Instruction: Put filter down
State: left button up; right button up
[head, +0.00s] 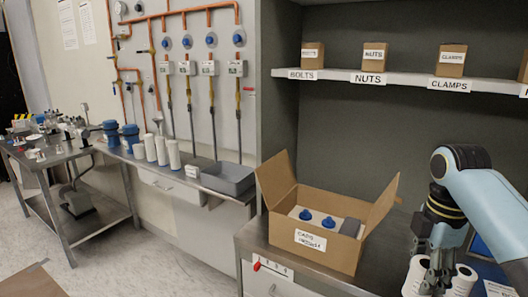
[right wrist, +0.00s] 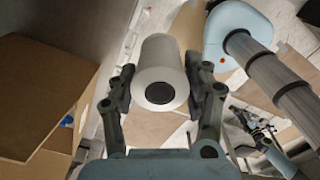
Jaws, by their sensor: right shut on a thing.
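My right gripper (head: 437,282) is at the lower right of the head view, over the steel counter. In the right wrist view the right gripper (right wrist: 160,92) is shut on a white cylindrical filter (right wrist: 162,68), whose dark round hole faces the camera. In the head view two white filters show beside the fingers, a left one (head: 413,278) and a right one (head: 464,277); I cannot tell which is held or whether it touches the counter. What looks like my left gripper (right wrist: 250,125) shows small at the right of the wrist view, its jaws unclear.
An open cardboard box (head: 330,258) with blue-capped parts stands left of the gripper. A labelled shelf (head: 400,78) runs above. Several white filters (head: 162,151) and a grey tray (head: 228,180) are on the left wall counter. A cart (head: 68,195) stands at far left.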

jog(key=shift+s+a+f+b, duration=0.35)
jog(key=shift+s+f+b, duration=0.05)
jog(key=shift+s+b, duration=0.2)
jog(key=f+b, duration=0.3)
jog(key=f, duration=0.1)
jog(key=shift+w+d+f+b, duration=0.1)
jog(key=shift+w+d+b, duration=0.15)
jog(key=shift+w+b, duration=0.1)
notch_tip(320, 180, down, 13)
jog(key=b, duration=1.2)
jog(key=shift+s, duration=0.2)
